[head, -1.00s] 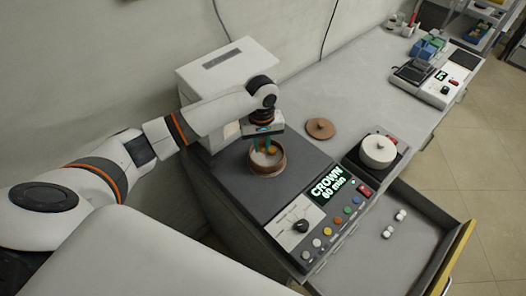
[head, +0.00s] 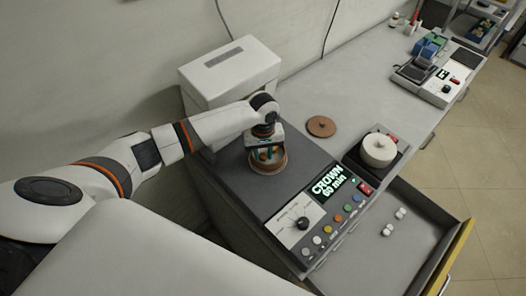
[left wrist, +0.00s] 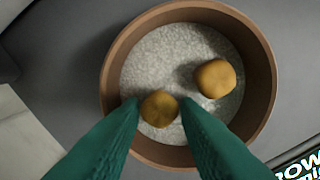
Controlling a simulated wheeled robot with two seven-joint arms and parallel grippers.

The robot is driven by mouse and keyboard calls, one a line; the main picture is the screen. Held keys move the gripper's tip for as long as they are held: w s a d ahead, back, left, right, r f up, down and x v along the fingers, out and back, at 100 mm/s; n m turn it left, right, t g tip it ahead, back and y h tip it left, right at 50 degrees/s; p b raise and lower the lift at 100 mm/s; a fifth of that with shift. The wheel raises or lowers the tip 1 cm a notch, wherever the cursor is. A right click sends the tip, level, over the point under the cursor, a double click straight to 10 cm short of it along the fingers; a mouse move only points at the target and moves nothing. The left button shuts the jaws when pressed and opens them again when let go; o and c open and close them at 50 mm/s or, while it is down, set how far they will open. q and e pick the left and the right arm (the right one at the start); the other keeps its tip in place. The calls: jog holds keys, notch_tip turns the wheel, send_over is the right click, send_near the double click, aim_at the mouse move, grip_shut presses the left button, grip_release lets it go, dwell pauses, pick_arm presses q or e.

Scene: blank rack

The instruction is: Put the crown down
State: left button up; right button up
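A round brown bowl (head: 282,170) holds pale, grainy beads (left wrist: 150,62). My left gripper (head: 262,156) points down into this bowl. In the left wrist view, its green fingertips (left wrist: 160,106) close on both sides of a small golden-brown crown (left wrist: 159,108), low over or on the beads near the bowl's near side. I cannot tell whether the crown bears on the beads. A second golden crown (left wrist: 215,78) lies on the beads to the right, apart from the fingers. My right gripper is not in view.
The bowl stands on a dark plate (head: 245,190) before a white box (head: 230,72). A brown lid (head: 321,126) lies behind to the right. A control panel reads CROWN 60 min (head: 328,184). A white lidded pot (head: 378,150) and an open drawer (head: 365,258) with white pieces are rightward.

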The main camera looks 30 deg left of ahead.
aim_at(263, 155)
pick_arm(q)
notch_tip(263, 155, up, 12)
jog(key=b, duration=0.1)
jog(key=shift+r, duration=0.2)
dwell(0.3)
dwell(0.4)
